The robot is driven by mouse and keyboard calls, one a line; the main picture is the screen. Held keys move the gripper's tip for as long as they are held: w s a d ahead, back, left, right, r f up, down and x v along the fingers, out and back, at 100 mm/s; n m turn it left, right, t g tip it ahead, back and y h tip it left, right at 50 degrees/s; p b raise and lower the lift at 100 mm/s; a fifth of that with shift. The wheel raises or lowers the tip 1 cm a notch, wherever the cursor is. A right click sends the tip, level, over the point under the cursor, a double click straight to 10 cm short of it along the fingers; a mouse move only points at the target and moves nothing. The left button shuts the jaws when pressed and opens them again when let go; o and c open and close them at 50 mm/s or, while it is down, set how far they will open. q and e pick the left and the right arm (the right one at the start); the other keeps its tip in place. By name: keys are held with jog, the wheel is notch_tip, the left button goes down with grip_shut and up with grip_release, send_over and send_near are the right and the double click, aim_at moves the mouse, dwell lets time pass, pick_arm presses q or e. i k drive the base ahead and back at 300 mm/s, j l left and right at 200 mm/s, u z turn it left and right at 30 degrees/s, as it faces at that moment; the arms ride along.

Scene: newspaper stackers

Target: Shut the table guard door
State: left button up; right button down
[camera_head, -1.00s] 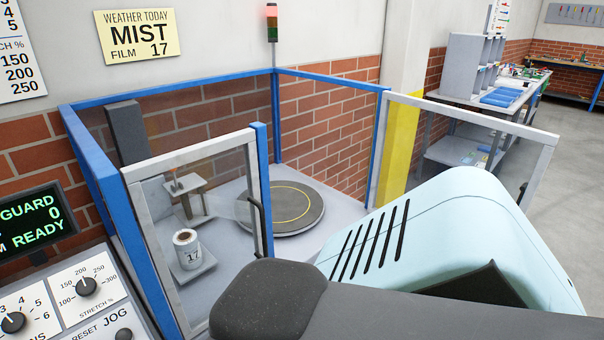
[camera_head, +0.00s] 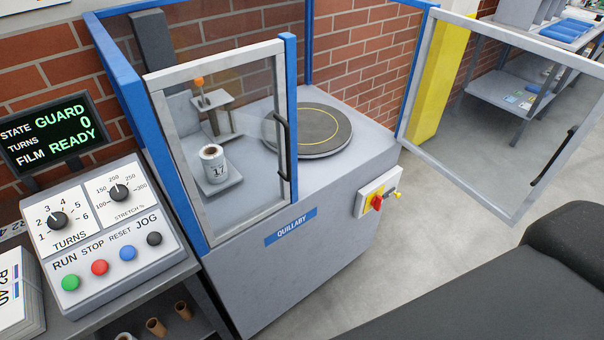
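The guard door (camera_head: 490,150), a clear pane in a pale grey frame, stands open at the right. It is hinged on the blue post at the machine's right side and swings out over the floor. Its black handle (camera_head: 553,156) is near the free edge. The opening in front of the round turntable (camera_head: 308,131) is uncovered. A framed panel with a black handle (camera_head: 282,133) closes the front left, against a blue post (camera_head: 289,110). Neither gripper is in view; only a dark part of my own body shows at lower right.
The display (camera_head: 52,133) reads GUARD, turns 0, film READY. Below it is a control panel (camera_head: 98,238) with knobs and buttons. A red switch (camera_head: 377,202) sits on the machine's front. A paper stack (camera_head: 18,300) stands lower left. Grey floor (camera_head: 425,230) is clear below the door.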

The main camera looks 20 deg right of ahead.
aim_at(576, 135)
jog(key=l, duration=0.55)
jog(key=k+l+u, duration=0.15)
jog(key=l, duration=0.95)
jog(key=l+u, duration=0.1)
jog(key=l, duration=0.4)
jog(key=k+l+u, duration=0.1)
jog(key=l, duration=0.45)
jog(key=k+l, duration=0.15)
jog(key=l, duration=0.35)
jog(key=k+l+u, duration=0.1)
jog(key=l, duration=0.45)
jog(key=k+l, duration=0.15)
jog(key=l, duration=0.35)
jog(key=i+u, duration=0.05)
